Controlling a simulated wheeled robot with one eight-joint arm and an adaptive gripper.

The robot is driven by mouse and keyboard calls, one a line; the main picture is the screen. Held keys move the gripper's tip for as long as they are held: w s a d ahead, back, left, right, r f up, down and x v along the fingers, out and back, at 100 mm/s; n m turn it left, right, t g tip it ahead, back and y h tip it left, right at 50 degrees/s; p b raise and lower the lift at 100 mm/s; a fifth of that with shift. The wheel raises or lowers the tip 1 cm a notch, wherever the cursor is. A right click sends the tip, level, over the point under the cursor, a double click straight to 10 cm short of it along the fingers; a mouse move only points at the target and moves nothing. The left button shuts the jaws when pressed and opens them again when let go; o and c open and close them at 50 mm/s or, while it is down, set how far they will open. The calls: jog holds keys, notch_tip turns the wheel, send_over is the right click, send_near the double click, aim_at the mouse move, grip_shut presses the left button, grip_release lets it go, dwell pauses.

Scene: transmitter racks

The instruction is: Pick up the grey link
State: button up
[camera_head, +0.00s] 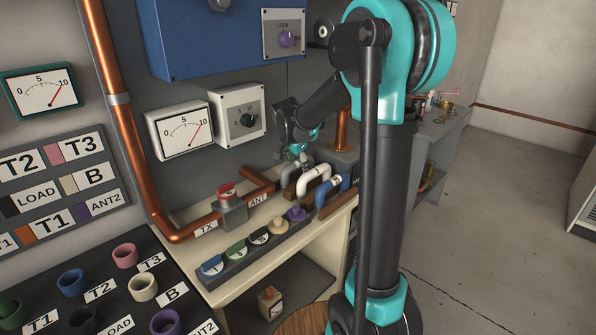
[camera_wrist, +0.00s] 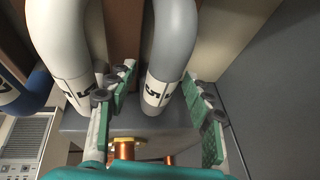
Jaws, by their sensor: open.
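The grey link (camera_head: 288,171) is a U-shaped tube on a wooden block on the bench, at the back of a row of links. In the wrist view the grey link (camera_wrist: 174,45) has a white band marked 5 near its end. My gripper (camera_head: 298,155) is over the grey link in the head view. In the wrist view my gripper (camera_wrist: 165,80) is open, with one green-padded finger on each side of the grey link's banded leg. The left finger lies between the grey link and the white link. Contact with the grey link cannot be told.
The white link (camera_head: 314,178) stands close beside the grey one, with the blue link (camera_head: 332,190) beyond it. A copper pipe (camera_head: 343,128) rises behind. A grey wall panel (camera_wrist: 275,95) is at right.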

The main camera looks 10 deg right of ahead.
jog(key=shift+f, duration=0.15)
dwell(0.3)
grip_shut()
